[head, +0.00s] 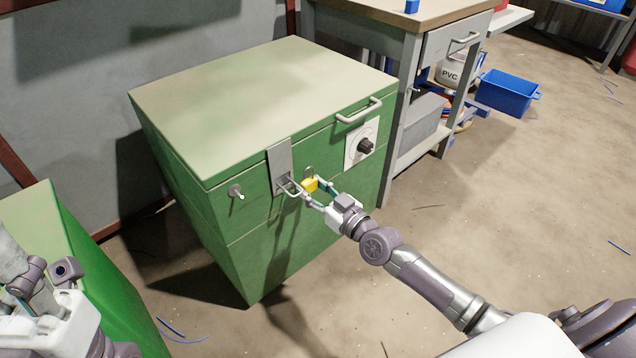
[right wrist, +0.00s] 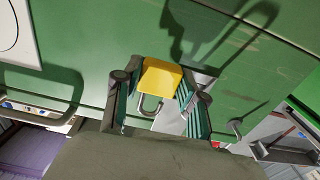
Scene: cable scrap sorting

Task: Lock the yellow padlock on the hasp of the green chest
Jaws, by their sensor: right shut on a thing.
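The green chest (head: 240,215) stands with its lid down. Its grey hasp plate (head: 280,160) hangs over the front, with a metal loop (head: 291,188) at its lower end. My right gripper (head: 312,189) is shut on the yellow padlock (head: 310,185) just right of the hasp, shackle upward in the head view. In the right wrist view the padlock (right wrist: 162,77) sits between the fingers. Its shackle (right wrist: 150,108) looks hook-like and open, and I see nothing through it. The hasp is partly hidden there. My left gripper (head: 30,305) is at the lower left, its fingers unclear.
The chest front also carries a handle (head: 358,110), a dial (head: 364,146) and a small knob (head: 236,191). A workbench (head: 400,60) stands close behind on the right. Another green box (head: 85,260) is at the left. The floor at right is mostly clear.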

